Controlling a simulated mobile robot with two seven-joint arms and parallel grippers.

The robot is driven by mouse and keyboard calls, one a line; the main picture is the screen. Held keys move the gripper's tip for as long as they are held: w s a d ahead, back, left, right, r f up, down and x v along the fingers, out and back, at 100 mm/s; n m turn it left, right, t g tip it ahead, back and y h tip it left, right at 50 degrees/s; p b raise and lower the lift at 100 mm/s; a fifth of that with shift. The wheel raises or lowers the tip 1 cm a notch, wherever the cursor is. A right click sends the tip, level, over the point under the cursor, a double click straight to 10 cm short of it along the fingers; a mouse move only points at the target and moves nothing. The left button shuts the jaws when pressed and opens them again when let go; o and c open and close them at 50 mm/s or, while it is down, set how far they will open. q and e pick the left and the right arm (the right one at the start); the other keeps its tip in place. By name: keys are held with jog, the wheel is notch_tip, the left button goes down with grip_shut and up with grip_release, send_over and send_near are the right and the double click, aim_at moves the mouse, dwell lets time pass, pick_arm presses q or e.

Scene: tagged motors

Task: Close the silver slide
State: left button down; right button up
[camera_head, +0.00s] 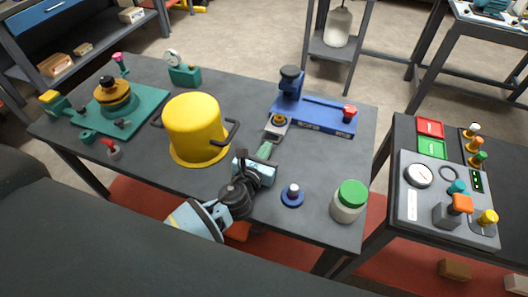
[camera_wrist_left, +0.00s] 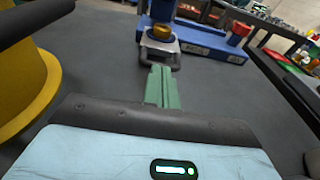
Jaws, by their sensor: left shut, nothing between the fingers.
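The silver slide (camera_head: 276,128) sticks out from the front left of a blue fixture (camera_head: 318,115) on the dark table. It carries a small brass-coloured round piece and has a dark handle at its near end. In the left wrist view the slide (camera_wrist_left: 160,44) lies straight ahead, under the blue upright. My left gripper (camera_head: 265,150) has green fingers, shut and empty, pointing at the slide's near end. In the wrist view its tips (camera_wrist_left: 160,70) overlap the handle; I cannot tell whether they touch. My right gripper is not in view.
A yellow pot (camera_head: 194,130) with dark handles stands left of my left arm. A blue ring-based piece (camera_head: 292,196) and a green-lidded jar (camera_head: 349,200) stand to the right. A red knob (camera_head: 349,112) sits on the fixture's right end. A control panel (camera_head: 433,215) is on the right table.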

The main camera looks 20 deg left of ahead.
aim_at(276, 126)
pick_arm(q)
jog(key=w, duration=0.9)
jog(key=shift+d+b, duration=0.15)
jog(key=shift+b, duration=0.25)
jog(key=shift+w, duration=0.15)
jog(key=shift+r, duration=0.15)
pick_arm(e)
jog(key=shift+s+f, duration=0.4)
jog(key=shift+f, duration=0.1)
pick_arm(q)
jog(key=shift+r, duration=0.1)
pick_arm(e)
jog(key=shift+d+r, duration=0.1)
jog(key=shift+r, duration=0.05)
